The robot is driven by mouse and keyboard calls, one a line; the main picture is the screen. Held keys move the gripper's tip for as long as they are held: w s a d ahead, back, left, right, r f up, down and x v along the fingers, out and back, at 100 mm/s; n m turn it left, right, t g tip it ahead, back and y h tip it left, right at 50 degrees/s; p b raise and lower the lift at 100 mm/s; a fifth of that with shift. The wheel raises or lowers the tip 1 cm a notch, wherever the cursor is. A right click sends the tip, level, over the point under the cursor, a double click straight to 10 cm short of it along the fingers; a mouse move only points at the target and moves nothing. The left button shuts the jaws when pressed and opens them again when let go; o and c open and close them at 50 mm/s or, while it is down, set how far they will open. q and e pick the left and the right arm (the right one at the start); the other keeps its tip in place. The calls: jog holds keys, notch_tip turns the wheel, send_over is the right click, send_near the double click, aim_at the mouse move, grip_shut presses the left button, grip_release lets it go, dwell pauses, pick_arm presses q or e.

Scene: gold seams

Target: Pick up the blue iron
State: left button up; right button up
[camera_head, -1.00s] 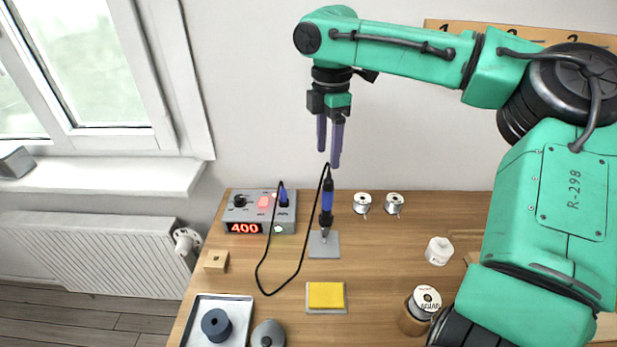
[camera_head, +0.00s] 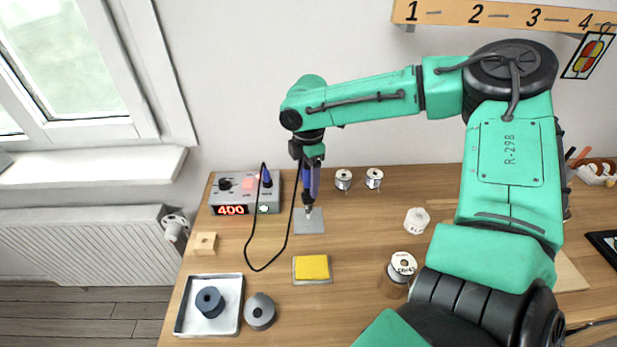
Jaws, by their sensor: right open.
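The blue iron (camera_head: 308,208) stands upright over a grey square base plate (camera_head: 310,225), its black cord looping left to the station (camera_head: 246,193) with the red 400 display. I cannot tell whether the fingers touch the handle. The metal tip end shows below them. My left gripper is not in view.
A yellow sponge (camera_head: 312,267) lies in front of the base plate.

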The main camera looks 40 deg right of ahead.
grip_shut()
jog(key=shift+r, duration=0.1)
